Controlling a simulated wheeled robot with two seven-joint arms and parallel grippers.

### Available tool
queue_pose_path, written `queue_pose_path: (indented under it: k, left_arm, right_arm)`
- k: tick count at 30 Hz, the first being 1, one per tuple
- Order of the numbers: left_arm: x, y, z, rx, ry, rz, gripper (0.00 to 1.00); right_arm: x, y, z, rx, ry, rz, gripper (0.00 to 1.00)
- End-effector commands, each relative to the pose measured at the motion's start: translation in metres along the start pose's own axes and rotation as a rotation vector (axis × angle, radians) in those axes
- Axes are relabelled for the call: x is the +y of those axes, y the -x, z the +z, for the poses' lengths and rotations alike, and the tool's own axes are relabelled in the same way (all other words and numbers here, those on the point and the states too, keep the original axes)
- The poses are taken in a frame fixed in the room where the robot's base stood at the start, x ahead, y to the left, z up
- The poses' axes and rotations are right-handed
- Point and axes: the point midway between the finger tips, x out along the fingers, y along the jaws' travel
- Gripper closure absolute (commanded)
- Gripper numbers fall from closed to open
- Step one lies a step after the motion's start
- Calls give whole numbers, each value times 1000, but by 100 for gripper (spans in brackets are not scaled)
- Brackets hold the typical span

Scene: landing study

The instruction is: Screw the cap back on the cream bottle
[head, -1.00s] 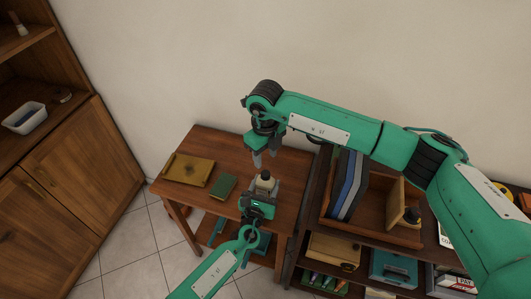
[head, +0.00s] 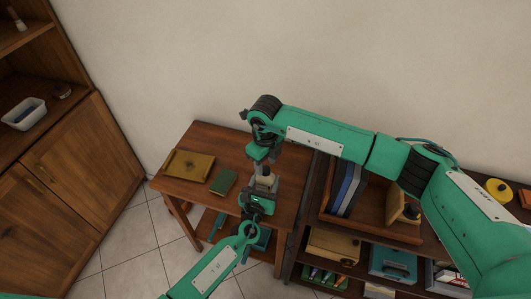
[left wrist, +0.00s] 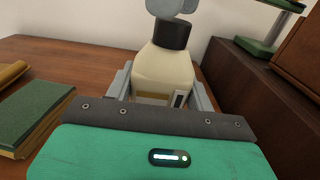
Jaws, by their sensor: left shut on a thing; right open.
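The cream bottle (left wrist: 163,68) stands upright between the fingers of my left gripper (left wrist: 160,92), which is shut on it. In the head view the bottle (head: 265,181) is at the right part of the small wooden table, with my left gripper (head: 260,193) around it from the front. A dark cap (left wrist: 172,33) sits on the bottle's neck; how tightly it is seated I cannot tell. My right gripper (head: 264,164) points down directly over the bottle, open. Its grey fingertips show at the cap's top in the left wrist view (left wrist: 172,8); the head view partly hides the cap.
A green book (head: 223,182) and a yellow-brown tray (head: 189,165) lie on the table (head: 215,146) left of the bottle. A shelf unit with blue and grey binders (head: 345,190) stands close at the right. A wooden cabinet (head: 85,165) stands at the left.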

Motion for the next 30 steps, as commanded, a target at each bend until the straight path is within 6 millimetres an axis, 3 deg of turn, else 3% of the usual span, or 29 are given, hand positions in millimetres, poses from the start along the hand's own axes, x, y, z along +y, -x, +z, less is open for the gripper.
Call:
queue_pose_path:
  k: [6, 16, 23, 30]
  left_arm:
    - [0, 0, 0, 0, 0, 0, 100]
    - [0, 0, 0, 0, 0, 0, 100]
    - [0, 0, 0, 0, 0, 0, 100]
    - [0, 0, 0, 0, 0, 0, 100]
  right_arm:
    - [0, -20, 0, 0, -1, 1, 56]
    - [0, -22, 0, -1, -1, 0, 56]
    - [0, -22, 0, 0, -1, 0, 100]
    - [0, -22, 0, 0, -1, 0, 100]
